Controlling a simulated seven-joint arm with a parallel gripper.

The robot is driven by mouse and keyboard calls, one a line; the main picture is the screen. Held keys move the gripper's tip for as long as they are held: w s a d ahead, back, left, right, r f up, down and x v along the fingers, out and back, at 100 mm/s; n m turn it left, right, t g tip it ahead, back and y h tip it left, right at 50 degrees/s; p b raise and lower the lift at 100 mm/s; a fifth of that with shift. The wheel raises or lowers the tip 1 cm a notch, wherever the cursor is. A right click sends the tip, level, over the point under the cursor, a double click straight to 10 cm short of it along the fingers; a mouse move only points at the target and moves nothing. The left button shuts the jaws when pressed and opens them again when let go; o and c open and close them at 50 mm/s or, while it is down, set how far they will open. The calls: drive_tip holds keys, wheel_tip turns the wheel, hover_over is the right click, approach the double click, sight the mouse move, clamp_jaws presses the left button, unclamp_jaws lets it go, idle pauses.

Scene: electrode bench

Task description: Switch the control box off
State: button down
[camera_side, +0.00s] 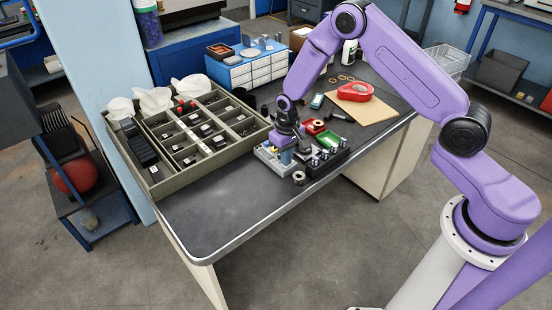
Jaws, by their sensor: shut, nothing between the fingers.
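A small light-grey box (268,162), which looks like the control box, sits near the front edge of the dark bench top (225,213). Small blue and yellow parts show on it. My gripper (287,156) points down right over this box and hides part of it. Its fingers are shut and look empty. Whether the fingertips touch the box, and how its switch is set, I cannot tell at this size.
A black block with metal pegs (326,157) stands close right of the box. A metal ring (299,178) lies in front. A compartment tray (160,186) fills the bench's left. A red tape dispenser (356,91) lies behind. The front-left bench top is clear.

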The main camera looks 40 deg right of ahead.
drive_tip(key=shift+r, duration=3.4)
drive_tip(key=s+a+r+n, duration=0.3)
drive_tip(key=s+r, duration=0.3)
drive_tip(key=s, duration=0.1)
drive_tip(key=s+a+r+n, duration=0.3)
drive_tip(key=s+r, duration=0.3)
drive_tip(key=s, duration=0.2)
drive_tip(key=s+d+r+n, duration=0.2)
drive_tip(key=s+n, duration=0.1)
drive_tip(key=s, duration=0.6)
drive_tip(key=s+d+r+n, duration=0.3)
drive_tip(key=s, duration=0.7)
drive_tip(key=shift+s+d+r+n, duration=0.15)
drive_tip(key=shift+s+d+n, duration=0.1)
drive_tip(key=shift+d+n, duration=0.05)
